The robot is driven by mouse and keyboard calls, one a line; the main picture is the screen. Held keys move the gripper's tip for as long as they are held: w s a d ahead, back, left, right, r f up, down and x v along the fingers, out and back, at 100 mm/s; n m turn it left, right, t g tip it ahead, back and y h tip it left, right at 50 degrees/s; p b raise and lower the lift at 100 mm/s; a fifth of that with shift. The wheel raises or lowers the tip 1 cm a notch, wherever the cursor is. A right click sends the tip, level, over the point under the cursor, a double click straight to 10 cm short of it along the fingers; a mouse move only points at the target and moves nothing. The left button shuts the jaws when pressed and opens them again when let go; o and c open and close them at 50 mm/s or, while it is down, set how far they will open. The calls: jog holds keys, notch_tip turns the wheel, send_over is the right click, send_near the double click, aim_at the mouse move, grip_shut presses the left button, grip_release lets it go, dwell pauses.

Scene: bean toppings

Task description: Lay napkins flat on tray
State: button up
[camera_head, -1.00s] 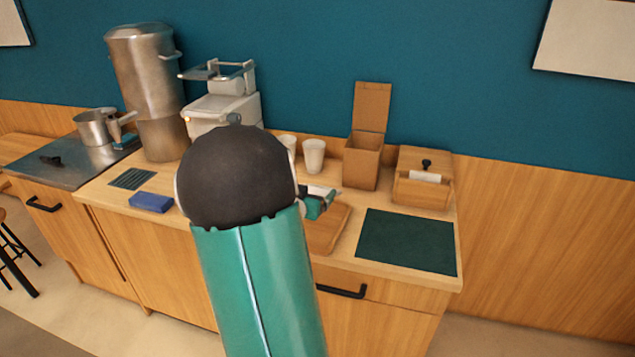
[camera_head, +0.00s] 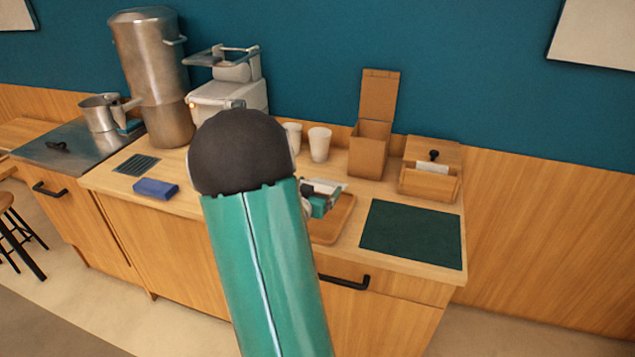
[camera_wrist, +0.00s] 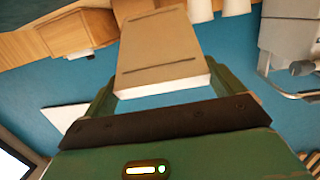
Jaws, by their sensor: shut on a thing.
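The wooden tray (camera_head: 346,218) lies on the counter, partly hidden by my arm. My gripper (camera_head: 326,198) is just above its far left part. A flat white piece, which looks like a napkin (camera_head: 322,185), shows at the jaws, which are shut on it. I cannot tell whether it touches the tray. In the wrist view, a pale strip spans between my green fingers (camera_wrist: 160,98), but its outline blends with the cardboard lid behind. A wooden napkin box (camera_head: 425,186) with a black knob and white contents stands at the back right.
A dark green mat (camera_head: 411,234) lies right of the tray. An open cardboard box (camera_head: 368,150) and white cups (camera_head: 319,144) stand behind it. A blue block (camera_head: 156,188), a steel urn (camera_head: 152,80) and a white machine (camera_head: 228,95) are left.

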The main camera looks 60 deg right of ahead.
jog(key=shift+d+f, duration=0.1)
jog(key=shift+f, duration=2.25)
jog(key=o, duration=0.8)
jog(key=shift+o, duration=0.2)
jog(key=a+r, duration=0.4)
jog(key=a, duration=0.3)
jog(key=shift+s, duration=0.25)
jog(key=shift+w, duration=0.1)
